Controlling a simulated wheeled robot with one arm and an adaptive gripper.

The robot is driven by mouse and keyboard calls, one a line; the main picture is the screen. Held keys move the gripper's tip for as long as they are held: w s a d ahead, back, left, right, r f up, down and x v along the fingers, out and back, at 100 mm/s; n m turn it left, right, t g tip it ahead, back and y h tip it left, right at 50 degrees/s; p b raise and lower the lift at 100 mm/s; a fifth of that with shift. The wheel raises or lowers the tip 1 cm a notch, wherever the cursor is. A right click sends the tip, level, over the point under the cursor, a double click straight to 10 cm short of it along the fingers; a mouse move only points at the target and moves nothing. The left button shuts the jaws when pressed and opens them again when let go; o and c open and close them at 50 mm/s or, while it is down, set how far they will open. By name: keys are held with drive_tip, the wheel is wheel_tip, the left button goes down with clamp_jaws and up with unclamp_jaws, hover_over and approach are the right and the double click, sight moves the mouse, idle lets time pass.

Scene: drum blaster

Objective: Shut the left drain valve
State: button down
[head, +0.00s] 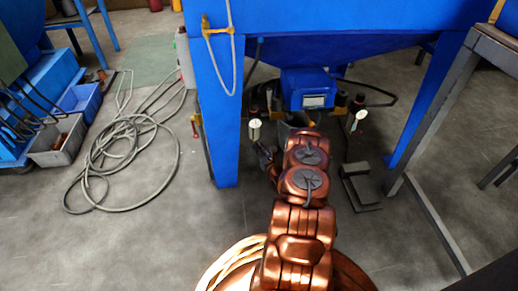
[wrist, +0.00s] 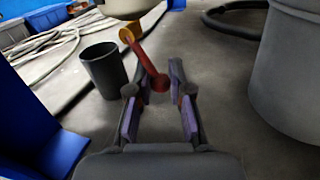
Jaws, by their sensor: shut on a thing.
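In the wrist view, the left drain valve shows as a red lever (wrist: 152,66) with a yellow-orange pivot end (wrist: 129,35), below a pale rounded body at the top edge. The lever slants down and right, and its lower end lies between the fingers of my gripper (wrist: 157,88). The purple-padded fingers stand apart on either side of it, shut on the lever. In the head view, my gripper (head: 265,155) is low under the blue machine, left of my arm. The lever cannot be made out there.
A dark open cylinder (wrist: 103,70) stands left of the lever, and a large grey cylinder (wrist: 288,70) is close on the right. A blue machine leg (head: 218,120) rises left of my gripper. A coiled hose (head: 115,155) lies on the floor. A grey metal frame (head: 435,220) stands right.

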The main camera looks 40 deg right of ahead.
drive_tip(key=shift+d+r+n+p, duration=0.1)
drive_tip(key=shift+r+n+p, duration=0.2)
drive_tip(key=shift+p, duration=0.1)
drive_tip(key=shift+s+d+n+g+p, duration=0.2)
drive_tip(key=shift+n+g+p, duration=0.1)
drive_tip(key=shift+n+p, duration=0.35)
drive_tip(key=shift+s+d+r+n+g+h+p, duration=0.25)
drive_tip(key=shift+r+n+g+p, duration=0.4)
drive_tip(key=shift+n, duration=0.8)
drive_tip(key=shift+s+d+r+n+g+h+p, duration=0.2)
drive_tip(key=shift+d+r+n+g+h+p, duration=0.4)
drive_tip(key=shift+n, duration=0.85)
drive_tip(key=shift+s+d+r+n+g+y+p, duration=0.15)
drive_tip(key=shift+r+n+g+p, duration=0.55)
drive_tip(key=shift+n, duration=0.75)
drive_tip(key=shift+a+r, duration=0.1)
drive_tip(key=shift+r, duration=0.1)
drive_tip(key=c, duration=1.1)
unclamp_jaws()
drive_tip(key=shift+o, duration=0.2)
drive_tip(key=shift+f, duration=0.1)
drive_tip(key=shift+s, duration=0.1)
